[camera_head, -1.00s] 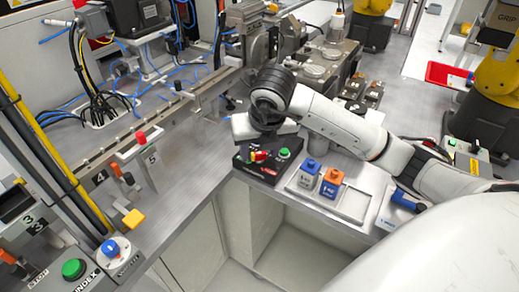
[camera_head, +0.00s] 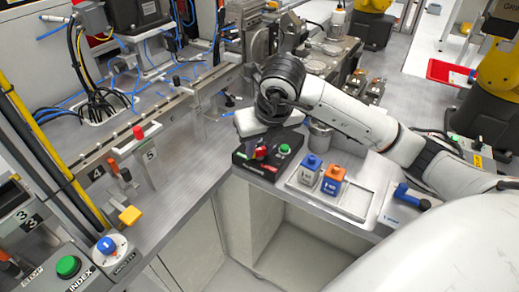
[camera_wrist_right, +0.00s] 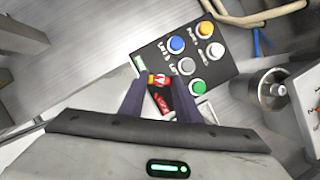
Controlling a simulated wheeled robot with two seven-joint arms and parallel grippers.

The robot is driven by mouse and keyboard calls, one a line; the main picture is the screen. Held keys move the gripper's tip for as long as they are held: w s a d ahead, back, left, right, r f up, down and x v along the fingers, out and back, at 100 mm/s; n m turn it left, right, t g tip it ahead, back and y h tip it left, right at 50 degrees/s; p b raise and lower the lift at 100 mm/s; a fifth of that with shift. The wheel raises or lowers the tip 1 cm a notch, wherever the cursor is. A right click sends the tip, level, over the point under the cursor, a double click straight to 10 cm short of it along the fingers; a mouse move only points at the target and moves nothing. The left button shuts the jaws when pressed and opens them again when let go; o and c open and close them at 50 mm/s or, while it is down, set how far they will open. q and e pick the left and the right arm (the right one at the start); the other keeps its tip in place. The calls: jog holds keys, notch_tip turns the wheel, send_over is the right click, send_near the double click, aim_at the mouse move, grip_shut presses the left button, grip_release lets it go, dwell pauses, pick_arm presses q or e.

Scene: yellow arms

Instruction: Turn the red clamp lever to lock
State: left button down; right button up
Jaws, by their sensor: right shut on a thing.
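A red lever (camera_head: 260,152) sits on a small black control box (camera_head: 241,160) on the bench, left of a green button. In the right wrist view the red lever (camera_wrist_right: 163,101) lies between the two dark fingers, with a small yellow part at its far end. My right gripper (camera_wrist_right: 157,95) is shut on the red lever. In the head view its grey hand hangs just above the box and its fingertips are hard to make out. How far the lever is turned cannot be told. My left gripper is not in view.
The black box also carries blue, yellow and white buttons and a green button (camera_wrist_right: 199,87) close beside my fingers. A tray (camera_head: 297,185) with a blue block (camera_head: 310,168) and an orange-and-blue block (camera_head: 332,181) stands right of it. A metal cylinder (camera_wrist_right: 272,84) stands nearby.

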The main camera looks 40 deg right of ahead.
jog(key=n+b, duration=0.1)
jog(key=n+y+b, duration=0.1)
jog(key=n+b, duration=0.1)
jog(key=shift+d+f+n, duration=0.15)
jog(key=shift+d+n, duration=0.1)
jog(key=shift+n, duration=0.05)
jog(key=shift+n+y+b, duration=0.5)
jog(key=shift+n+b, duration=0.05)
jog(key=shift+n, duration=0.35)
jog(key=n+y+b, duration=0.1)
jog(key=n, duration=0.1)
jog(key=shift+d+n, duration=0.15)
jog(key=shift+n, duration=0.25)
jog(key=shift+r+n+y, duration=0.2)
jog(key=shift+n+y, duration=0.2)
jog(key=shift+n, duration=0.5)
jog(key=n+g, duration=0.1)
jog(key=n, duration=0.2)
jog(key=shift+w+d+y, duration=0.1)
jog(key=shift+d+y, duration=0.05)
jog(key=shift+y, duration=0.25)
jog(key=shift+n+g+y, duration=0.3)
jog(key=shift+n+g, duration=0.4)
jog(key=shift+n, duration=0.9)
jog(key=o, duration=1)
